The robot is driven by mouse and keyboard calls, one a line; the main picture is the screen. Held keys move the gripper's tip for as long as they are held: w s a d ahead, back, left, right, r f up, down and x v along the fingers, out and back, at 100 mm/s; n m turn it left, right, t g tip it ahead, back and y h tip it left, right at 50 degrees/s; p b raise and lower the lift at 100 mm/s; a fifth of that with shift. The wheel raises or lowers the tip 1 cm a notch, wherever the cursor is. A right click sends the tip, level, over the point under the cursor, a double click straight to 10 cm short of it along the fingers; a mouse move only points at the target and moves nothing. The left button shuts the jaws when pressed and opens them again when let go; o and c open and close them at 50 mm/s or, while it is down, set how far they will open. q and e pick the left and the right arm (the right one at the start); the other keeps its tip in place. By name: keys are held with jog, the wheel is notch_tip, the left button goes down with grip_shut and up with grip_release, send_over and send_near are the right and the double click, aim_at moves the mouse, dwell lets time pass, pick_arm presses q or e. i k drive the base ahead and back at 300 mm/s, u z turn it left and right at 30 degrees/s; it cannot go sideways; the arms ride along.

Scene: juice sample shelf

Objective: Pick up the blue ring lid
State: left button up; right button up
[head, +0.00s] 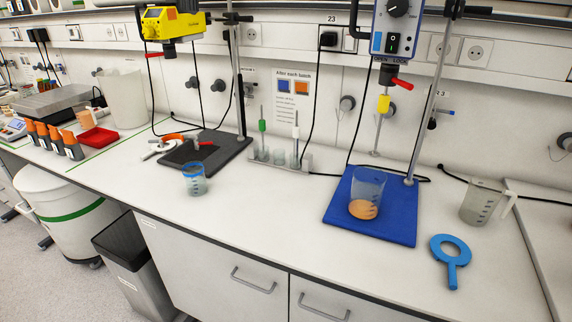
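The blue ring lid (461,242) lies flat on the white bench at the right. It is a flat blue ring with a round hole and a straight handle pointing toward the bench's front edge. It lies to the right of the blue mat (400,229) and apart from it. Nothing covers it. Neither of my grippers shows in the head view.
A handled jug (481,203) stands behind the lid. A small blue-rimmed beaker (194,182) stands farther left. The front-middle bench is clear.

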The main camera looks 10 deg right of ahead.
aim_at(462, 260)
jog(key=z, duration=1.5)
